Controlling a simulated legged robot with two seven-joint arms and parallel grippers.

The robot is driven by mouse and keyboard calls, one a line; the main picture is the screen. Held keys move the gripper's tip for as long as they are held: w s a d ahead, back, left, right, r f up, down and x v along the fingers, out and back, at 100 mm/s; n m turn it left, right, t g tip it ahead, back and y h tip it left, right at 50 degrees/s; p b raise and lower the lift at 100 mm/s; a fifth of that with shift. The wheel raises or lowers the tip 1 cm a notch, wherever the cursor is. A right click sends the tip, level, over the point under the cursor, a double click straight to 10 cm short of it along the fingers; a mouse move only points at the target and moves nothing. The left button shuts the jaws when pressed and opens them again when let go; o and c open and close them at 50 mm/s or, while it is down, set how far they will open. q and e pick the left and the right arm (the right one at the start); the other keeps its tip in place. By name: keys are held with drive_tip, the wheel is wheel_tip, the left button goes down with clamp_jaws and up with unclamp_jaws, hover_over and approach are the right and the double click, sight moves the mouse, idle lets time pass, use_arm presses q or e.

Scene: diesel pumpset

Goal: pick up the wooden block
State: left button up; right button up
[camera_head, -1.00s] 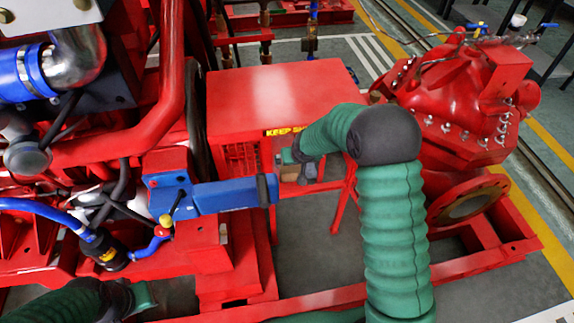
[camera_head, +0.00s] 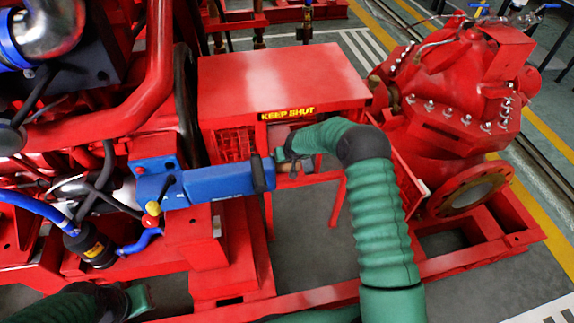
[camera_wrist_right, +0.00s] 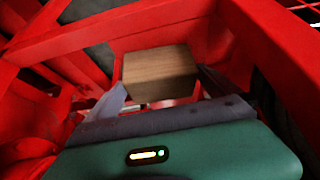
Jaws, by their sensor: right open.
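The wooden block (camera_wrist_right: 160,73) shows in the right wrist view as a brown, grained box just ahead of my right gripper (camera_wrist_right: 162,88). The gripper's two grey fingers are open, one toward each side of the block; I cannot tell if they touch it. In the head view, my right gripper (camera_head: 287,161) is at the opening below the red "KEEP SHUT" cover, and the block is mostly hidden there. My left gripper (camera_head: 138,300) is low at the left edge area, partly seen, away from the block.
Red frame bars surround the block in the wrist view. The red cover (camera_head: 282,80) is above, and a red pump (camera_head: 455,110) stands at right. Grey floor shows below.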

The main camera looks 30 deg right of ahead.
drive_tip(key=shift+r, duration=0.15)
drive_tip(key=shift+c, duration=0.3)
drive_tip(key=c, duration=1.2)
drive_tip(key=shift+c, duration=0.9)
drive_tip(key=shift+r, duration=0.15)
